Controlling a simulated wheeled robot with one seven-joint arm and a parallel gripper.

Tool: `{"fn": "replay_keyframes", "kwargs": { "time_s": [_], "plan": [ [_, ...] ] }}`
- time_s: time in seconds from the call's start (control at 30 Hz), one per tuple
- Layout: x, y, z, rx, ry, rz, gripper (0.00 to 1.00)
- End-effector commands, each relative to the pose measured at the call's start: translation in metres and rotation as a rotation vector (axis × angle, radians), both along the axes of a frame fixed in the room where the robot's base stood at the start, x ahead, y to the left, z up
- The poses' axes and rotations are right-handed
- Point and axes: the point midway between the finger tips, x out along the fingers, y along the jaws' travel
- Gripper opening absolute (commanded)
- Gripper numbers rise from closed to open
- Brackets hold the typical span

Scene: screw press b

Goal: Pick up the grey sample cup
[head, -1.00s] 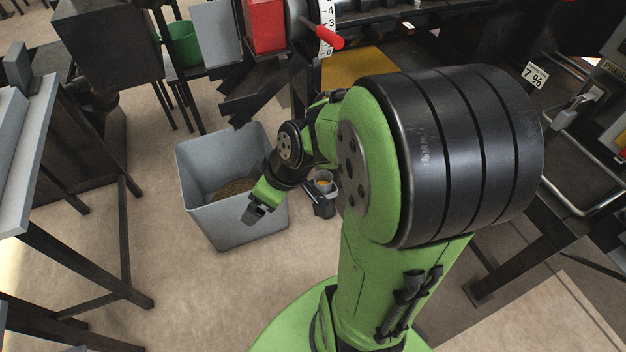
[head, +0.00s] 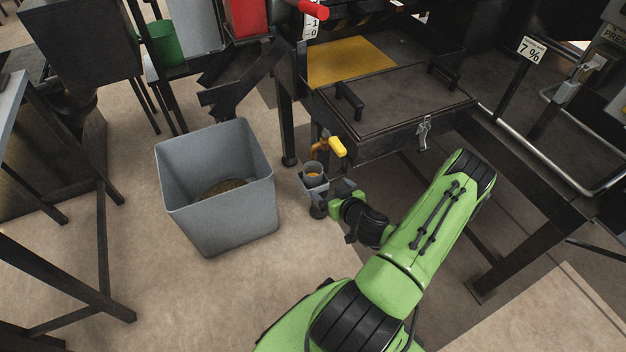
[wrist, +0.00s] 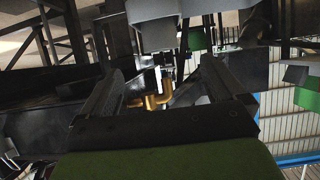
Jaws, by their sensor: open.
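The grey sample cup (head: 313,172), upright with amber contents, sits on a small dark stand (head: 318,208) under a brass tap (head: 320,147) with a yellow handle. My gripper (head: 332,188) is low, just right of the cup and stand; in the head view its fingers are dark and partly merge with the stand. I cannot tell whether they touch the cup. In the wrist view the two fingers of my gripper (wrist: 160,78) are spread apart, with the brass tap (wrist: 152,102) showing between them. I cannot make out the cup surely there.
A large grey bin (head: 225,215) with brown material inside stands left of the cup. A dark press table with a lidded tray (head: 395,97) overhangs to the upper right. A yellow plate (head: 350,60) lies behind. Floor in front of the bin is clear.

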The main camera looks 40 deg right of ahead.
Motion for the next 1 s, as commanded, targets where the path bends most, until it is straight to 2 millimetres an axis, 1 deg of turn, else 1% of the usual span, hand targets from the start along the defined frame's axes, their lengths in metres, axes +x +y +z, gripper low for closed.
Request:
{"fn": "replay_keyframes", "kwargs": {
  "time_s": [0.03, 0.23, 0.3, 0.47, 0.6, 0.73, 0.93, 0.97, 1.0],
  "plan": [
    [0.014, -0.002, -0.004, -0.01, -0.003, 0.011, 0.96],
    [0.057, -0.015, -0.025, -0.008, -0.005, 0.01, 0.96],
    [0.067, -0.018, -0.032, -0.006, -0.002, 0.009, 0.96],
    [0.083, -0.024, -0.039, -0.004, -0.004, 0.007, 0.96],
    [0.107, -0.033, -0.05, -0.006, -0.005, 0.008, 0.96],
    [0.12, -0.037, -0.057, -0.001, -0.003, 0.007, 0.96],
    [0.12, -0.037, -0.057, 0.001, -0.002, 0.005, 0.96],
    [0.12, -0.037, -0.057, 0.0, -0.001, 0.005, 0.93],
    [0.12, -0.037, -0.057, 0.0, -0.001, 0.005, 0.87]
  ]
}}
